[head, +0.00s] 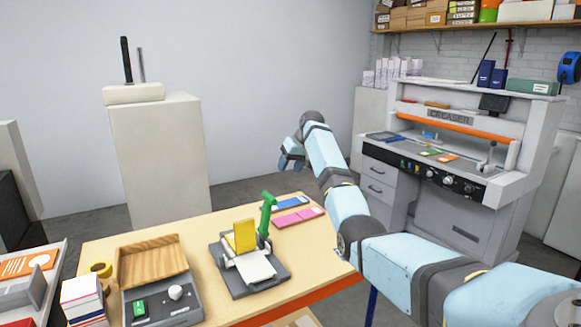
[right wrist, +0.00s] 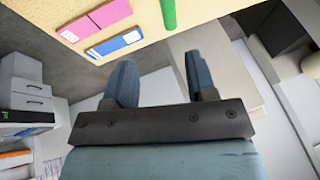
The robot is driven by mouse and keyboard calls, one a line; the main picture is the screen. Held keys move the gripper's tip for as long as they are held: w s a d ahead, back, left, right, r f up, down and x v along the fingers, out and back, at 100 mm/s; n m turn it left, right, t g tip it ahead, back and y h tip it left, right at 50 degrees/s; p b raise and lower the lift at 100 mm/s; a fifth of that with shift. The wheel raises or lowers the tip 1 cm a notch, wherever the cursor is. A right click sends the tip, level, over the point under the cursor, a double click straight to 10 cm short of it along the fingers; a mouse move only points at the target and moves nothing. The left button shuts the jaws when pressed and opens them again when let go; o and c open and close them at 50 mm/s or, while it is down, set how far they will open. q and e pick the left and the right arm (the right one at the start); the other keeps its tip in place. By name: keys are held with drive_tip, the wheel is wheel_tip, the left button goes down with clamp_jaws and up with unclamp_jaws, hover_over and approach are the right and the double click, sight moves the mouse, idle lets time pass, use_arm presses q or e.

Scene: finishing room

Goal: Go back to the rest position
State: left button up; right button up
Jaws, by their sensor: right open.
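My right arm reaches in from the lower right of the head view. My right gripper (head: 291,157) is raised above the far edge of the worktable (head: 130,243), apart from everything. In the right wrist view its two blue fingers (right wrist: 158,82) stand apart with nothing between them. My left gripper is in neither view.
On the table stand a small press with a green lever (head: 267,213), a wooden tray (head: 152,262), a control box (head: 162,305), a tape roll (head: 101,269), and pink (head: 298,217) and blue (head: 290,203) cards. A creaser machine (head: 450,150) stands right; a grey pedestal (head: 158,155) stands behind.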

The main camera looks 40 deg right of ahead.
idle(0.3)
